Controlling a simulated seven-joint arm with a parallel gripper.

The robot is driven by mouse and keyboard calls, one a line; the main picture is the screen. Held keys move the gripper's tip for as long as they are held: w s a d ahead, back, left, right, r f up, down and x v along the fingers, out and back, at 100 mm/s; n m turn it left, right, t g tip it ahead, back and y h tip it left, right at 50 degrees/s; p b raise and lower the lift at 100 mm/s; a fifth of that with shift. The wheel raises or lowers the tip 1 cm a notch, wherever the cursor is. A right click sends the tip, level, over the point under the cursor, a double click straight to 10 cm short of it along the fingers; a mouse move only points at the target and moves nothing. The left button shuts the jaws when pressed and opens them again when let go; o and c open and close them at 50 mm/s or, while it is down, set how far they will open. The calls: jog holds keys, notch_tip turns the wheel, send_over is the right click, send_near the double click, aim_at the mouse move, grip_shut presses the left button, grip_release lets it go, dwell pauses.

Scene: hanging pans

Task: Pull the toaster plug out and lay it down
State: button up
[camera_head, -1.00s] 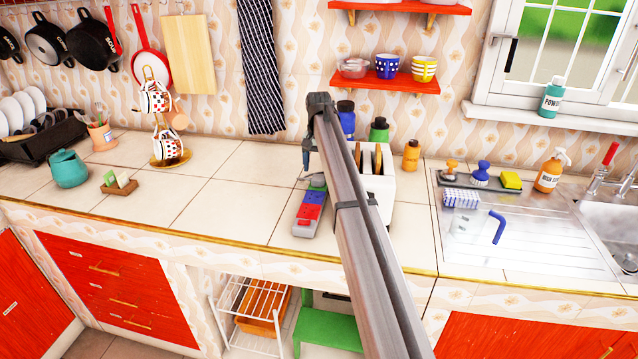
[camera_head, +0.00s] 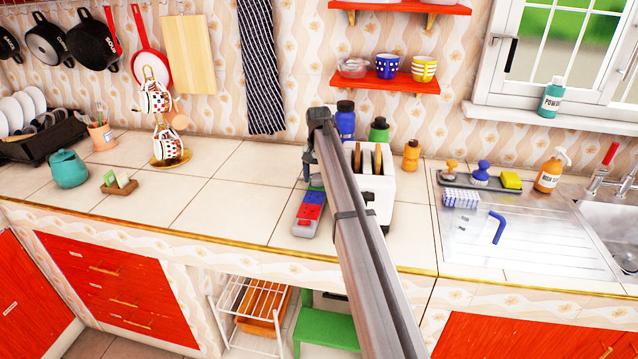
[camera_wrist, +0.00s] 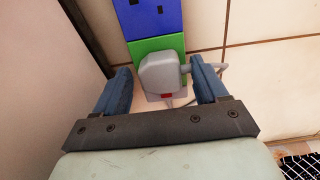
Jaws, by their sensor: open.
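The grey toaster plug (camera_wrist: 160,73) sits at the green socket of the power strip in the wrist view. My gripper (camera_wrist: 164,78) is open, with one blue finger on each side of the plug. The right finger is at the plug's side stub; I cannot tell if they touch. The left finger stands apart from the plug. The power strip (camera_head: 308,215), with red, blue and green sockets, lies on the counter in the head view. The white toaster (camera_head: 381,198) stands right of it. In the head view my arm hides the plug and part of the toaster.
The counter (camera_head: 235,195) left of the strip is clear. A metal sink drainer (camera_head: 530,240) lies to the right.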

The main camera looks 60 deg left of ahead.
aim_at(318, 177)
dwell(0.5)
grip_shut()
dwell(0.5)
jog(key=shift+r, duration=0.15)
jog(key=shift+r, duration=2.85)
